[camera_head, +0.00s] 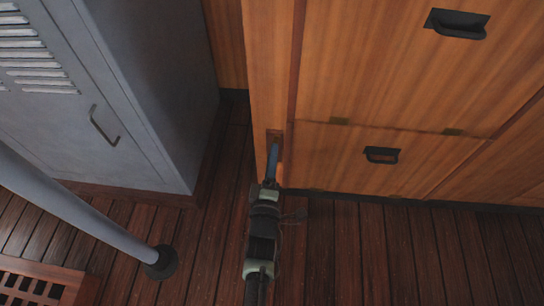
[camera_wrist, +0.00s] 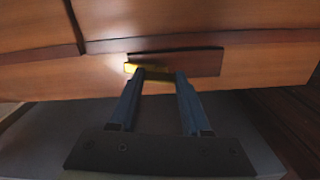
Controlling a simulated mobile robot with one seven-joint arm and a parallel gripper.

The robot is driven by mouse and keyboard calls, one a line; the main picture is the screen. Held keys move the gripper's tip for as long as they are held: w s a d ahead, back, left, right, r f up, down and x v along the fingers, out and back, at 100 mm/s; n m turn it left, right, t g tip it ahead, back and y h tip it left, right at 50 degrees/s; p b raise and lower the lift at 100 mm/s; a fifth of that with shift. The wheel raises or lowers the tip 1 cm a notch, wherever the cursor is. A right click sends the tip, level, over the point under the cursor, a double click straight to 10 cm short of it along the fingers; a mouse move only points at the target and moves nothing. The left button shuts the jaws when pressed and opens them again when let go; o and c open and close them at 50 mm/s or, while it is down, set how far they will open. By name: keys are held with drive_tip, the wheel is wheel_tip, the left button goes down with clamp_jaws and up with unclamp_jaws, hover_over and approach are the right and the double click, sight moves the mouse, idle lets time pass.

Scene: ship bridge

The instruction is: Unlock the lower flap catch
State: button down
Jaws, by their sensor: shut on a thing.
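The lower flap (camera_head: 335,160) is a wooden panel low on the cabinet, with a black recessed pull (camera_head: 382,155). It looks closed. Its catch sits on the narrow post left of the flap; in the wrist view it shows as a small brass piece (camera_wrist: 152,74) against a dark brown plate (camera_wrist: 195,63). My gripper (camera_head: 274,146) reaches the post from below. In the wrist view, my gripper's blue fingertips (camera_wrist: 155,77) stand on both sides of the brass piece and are shut on it. In the head view the fingers mostly hide the catch.
A grey metal locker (camera_head: 150,100) stands on the left. A grey pole (camera_head: 85,210) with a black foot crosses the lower left, near a wooden grating (camera_head: 40,285). A larger panel with a black pull (camera_head: 457,22) is above the flap. The plank floor (camera_head: 380,250) at lower right is clear.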

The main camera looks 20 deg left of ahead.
drive_tip(key=shift+n, duration=0.9)
drive_tip(key=shift+c, duration=1.8)
unclamp_jaws()
drive_tip(key=shift+s, duration=0.1)
drive_tip(key=p+v, duration=0.5)
drive_tip(key=v, duration=0.7)
drive_tip(key=shift+s, duration=0.4)
